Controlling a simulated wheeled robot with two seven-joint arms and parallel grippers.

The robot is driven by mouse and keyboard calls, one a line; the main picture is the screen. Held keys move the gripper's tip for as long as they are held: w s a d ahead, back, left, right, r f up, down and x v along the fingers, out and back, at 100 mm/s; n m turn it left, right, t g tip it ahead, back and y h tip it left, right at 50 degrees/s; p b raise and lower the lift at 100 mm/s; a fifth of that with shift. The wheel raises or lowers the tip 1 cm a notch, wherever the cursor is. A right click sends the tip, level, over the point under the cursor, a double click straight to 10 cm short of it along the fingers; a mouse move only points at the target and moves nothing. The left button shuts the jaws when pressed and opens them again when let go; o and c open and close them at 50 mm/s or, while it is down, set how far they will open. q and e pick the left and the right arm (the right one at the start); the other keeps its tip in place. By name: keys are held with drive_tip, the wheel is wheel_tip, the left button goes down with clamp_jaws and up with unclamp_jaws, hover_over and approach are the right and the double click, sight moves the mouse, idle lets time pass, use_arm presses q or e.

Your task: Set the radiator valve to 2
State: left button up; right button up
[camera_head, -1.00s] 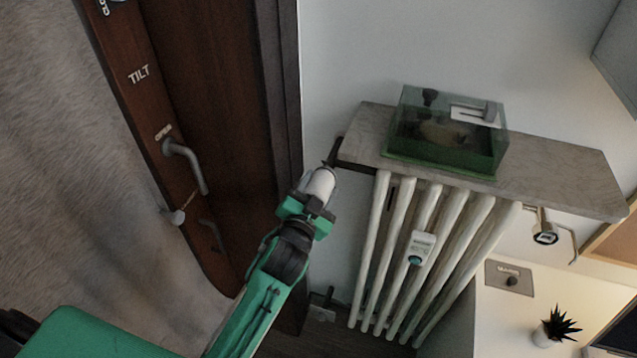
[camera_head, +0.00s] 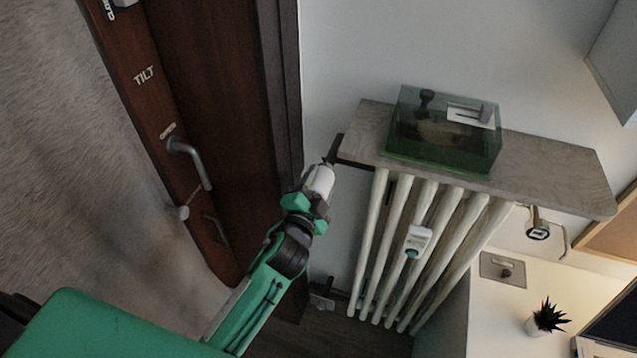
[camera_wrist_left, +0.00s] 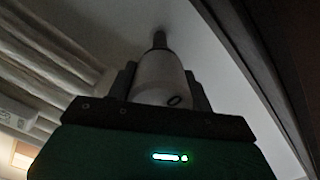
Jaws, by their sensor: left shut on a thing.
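The radiator valve is a white knob (camera_head: 321,180) at the left end of the radiator, by the door frame. It also shows in the left wrist view (camera_wrist_left: 160,80), with a dark ring-shaped mark on its side and a dark stem behind it. My left gripper (camera_head: 314,190) is shut on the knob, with a dark finger on each side of it in the left wrist view (camera_wrist_left: 162,90). The numbers on the knob are too small or hidden to read. My right gripper is not in view.
The white radiator (camera_head: 405,250) stands under a stone shelf (camera_head: 555,165) that holds a green glass box (camera_head: 445,135). A brown door with a handle (camera_head: 190,160) is to the left. A white desk (camera_head: 500,320) with a small plant (camera_head: 547,320) is at the lower right.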

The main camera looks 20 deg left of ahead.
use_arm(q)
drive_tip(key=o, duration=1)
drive_tip(key=shift+c, duration=0.2)
drive_tip(key=shift+s+f, duration=0.15)
drive_tip(key=shift+s, duration=0.4)
drive_tip(key=s+b, duration=0.4)
drive_tip(key=s, duration=0.8)
drive_tip(key=shift+s+a, duration=0.25)
drive_tip(key=shift+s, duration=0.1)
